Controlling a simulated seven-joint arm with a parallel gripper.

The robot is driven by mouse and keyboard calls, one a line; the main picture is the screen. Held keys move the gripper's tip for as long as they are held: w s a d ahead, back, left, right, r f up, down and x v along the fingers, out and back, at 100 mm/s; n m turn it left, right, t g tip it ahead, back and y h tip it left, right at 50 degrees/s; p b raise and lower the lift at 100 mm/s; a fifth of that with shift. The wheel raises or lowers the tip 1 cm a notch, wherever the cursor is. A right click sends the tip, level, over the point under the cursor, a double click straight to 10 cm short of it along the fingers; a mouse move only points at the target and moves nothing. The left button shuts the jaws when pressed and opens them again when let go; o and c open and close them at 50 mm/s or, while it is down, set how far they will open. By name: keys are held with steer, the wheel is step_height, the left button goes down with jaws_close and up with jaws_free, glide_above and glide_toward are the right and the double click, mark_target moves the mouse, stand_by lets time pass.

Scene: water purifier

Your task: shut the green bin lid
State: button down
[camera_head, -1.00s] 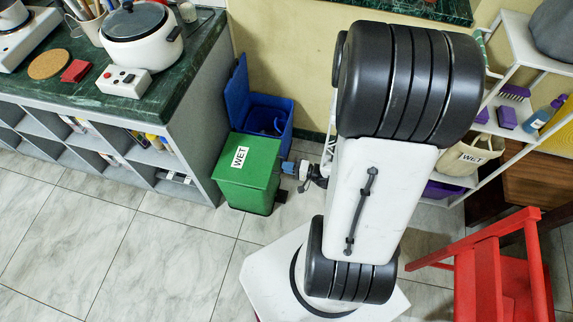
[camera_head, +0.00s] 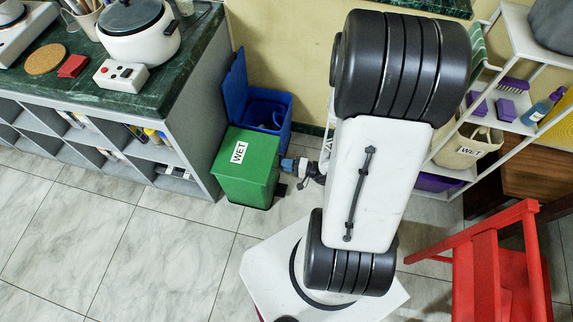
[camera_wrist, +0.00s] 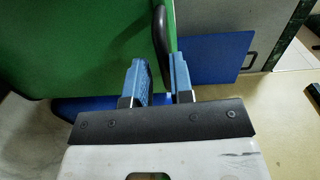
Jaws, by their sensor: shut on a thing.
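The green bin (camera_head: 247,185) stands on the floor by the counter's end. Its green lid (camera_head: 262,149), with a WET label, lies flat or nearly flat on top; I cannot tell whether a small gap remains. My gripper (camera_head: 289,165) is at the bin's right side, near the lid's edge. In the wrist view, my gripper's blue fingers (camera_wrist: 160,72) are shut on the black lid handle (camera_wrist: 162,35), beside a large green face of the bin (camera_wrist: 75,45). The exact contact between the fingers is partly hidden.
A blue bin (camera_head: 284,101) with its lid (camera_head: 235,85) raised stands directly behind the green one. The counter (camera_head: 201,150) is close on the left, a white shelf (camera_head: 463,173) and red chair (camera_head: 490,262) on the right. Floor in front is clear.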

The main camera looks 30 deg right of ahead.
steer(key=c, duration=1.2)
jaws_free()
steer(key=shift+f, duration=0.1)
steer(key=shift+o, duration=0.2)
steer(key=shift+s+d, duration=0.1)
steer(key=shift+d, duration=0.05)
steer(key=v, duration=0.7)
steer(key=shift+s, duration=0.2)
steer(key=shift+d, duration=0.15)
steer(key=shift+w, duration=0.1)
